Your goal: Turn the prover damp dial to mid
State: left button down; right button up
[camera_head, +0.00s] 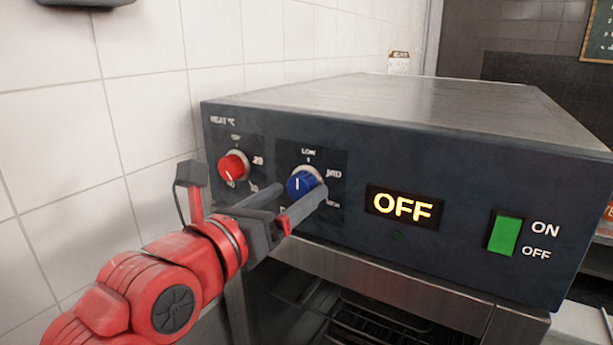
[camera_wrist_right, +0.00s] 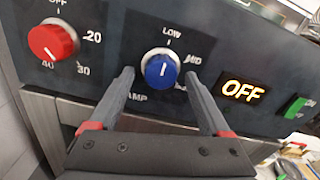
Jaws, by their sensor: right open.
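The blue damp dial (camera_head: 301,184) is on the dark front panel of the prover (camera_head: 465,185). Its white mark points up, toward the LOW label. In the right wrist view the dial (camera_wrist_right: 161,67) sits between the spread fingertips, with a gap on each side. Whether a finger touches it I cannot tell. My left gripper is not in view.
A red heat dial (camera_head: 233,165) is left of the blue one. An OFF display (camera_head: 403,206) and a green switch (camera_head: 505,235) are to the right. A tiled wall (camera_head: 60,120) stands close on the left. Open racks (camera_head: 370,318) show below the panel.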

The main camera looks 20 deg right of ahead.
jog(key=shift+w+d, duration=0.15)
jog(key=shift+d, duration=0.1)
jog(key=shift+a, duration=0.15)
